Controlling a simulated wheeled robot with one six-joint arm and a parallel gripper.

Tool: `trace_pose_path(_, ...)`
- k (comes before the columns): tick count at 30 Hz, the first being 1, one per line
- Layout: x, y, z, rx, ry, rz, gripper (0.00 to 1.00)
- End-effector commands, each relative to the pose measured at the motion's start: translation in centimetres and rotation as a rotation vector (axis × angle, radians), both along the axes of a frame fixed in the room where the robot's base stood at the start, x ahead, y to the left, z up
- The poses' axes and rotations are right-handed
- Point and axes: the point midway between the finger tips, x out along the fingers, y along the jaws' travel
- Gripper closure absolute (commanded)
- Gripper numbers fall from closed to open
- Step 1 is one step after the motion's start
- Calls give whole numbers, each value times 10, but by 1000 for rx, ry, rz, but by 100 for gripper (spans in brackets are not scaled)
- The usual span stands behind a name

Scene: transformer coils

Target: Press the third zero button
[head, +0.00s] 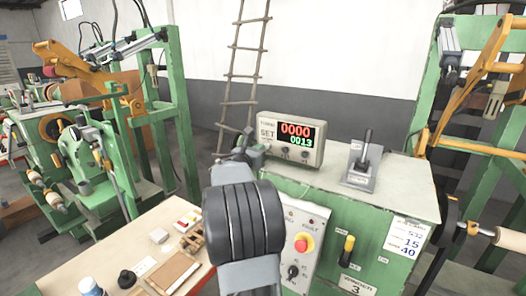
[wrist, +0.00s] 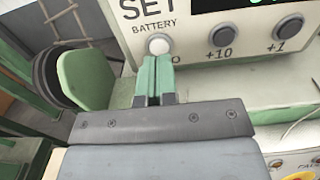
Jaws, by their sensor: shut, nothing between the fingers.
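The counter box (head: 268,120) is light-coloured and stands on the green cabinet, with a display (head: 296,135) reading 0000 in red and 0013 in green. In the wrist view, a round white button (wrist: 159,44) sits under the words SET and BATTERY. Its label below is mostly hidden by my fingers; only a final O shows. My gripper (wrist: 155,62) is shut and empty, its green fingertips just below the white button and overlapping its lower edge in the picture; contact cannot be told. In the head view my gripper (head: 256,151) is at the box's lower left.
Grey buttons marked +10 (wrist: 223,35) and +1 (wrist: 289,25) are to the right. A lever unit (head: 362,166) stands on the cabinet top (head: 405,180). A control panel (head: 306,225) with a red button is below.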

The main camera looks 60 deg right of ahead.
Motion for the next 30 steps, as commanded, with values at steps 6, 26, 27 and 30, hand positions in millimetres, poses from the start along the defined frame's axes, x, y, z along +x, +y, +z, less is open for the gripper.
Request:
trace_pose_path(6, -3, 25, -2, 2, 1, -4, 100)
trace_pose_path(26, -7, 38, -2, 5, 2, -12, 100)
trace_pose_path(27, -7, 38, -2, 5, 2, -12, 100)
trace_pose_path(30, -7, 38, -2, 5, 2, -12, 100)
